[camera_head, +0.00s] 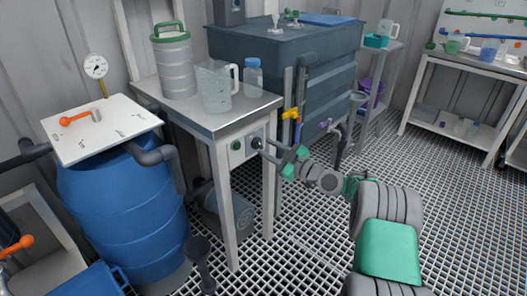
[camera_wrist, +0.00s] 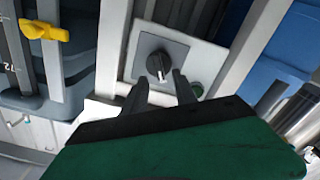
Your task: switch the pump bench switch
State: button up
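The pump bench switch is a black rotary knob (camera_head: 257,142) on a light grey panel (camera_head: 246,154) under the bench top. In the wrist view the knob (camera_wrist: 157,65) sits on a grey square plate, with a pale mark on its lower end. My gripper (camera_head: 270,150) is in front of the panel, close to the knob. In the wrist view my gripper (camera_wrist: 160,80) has its two dark fingers apart, with the knob's lower end between their tips. I cannot tell whether they touch it.
The metal bench (camera_head: 225,121) carries a steel canister, a clear jug and a bottle. A blue barrel (camera_head: 122,210) stands left of it. A dark tank (camera_head: 330,60) with a yellow valve handle (camera_head: 291,113) is close on the right. The grated floor (camera_head: 300,240) is open in front.

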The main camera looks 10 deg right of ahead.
aim_at(258, 144)
jog(key=shift+x, duration=1.4)
jog(key=shift+c, duration=0.5)
grip_shut()
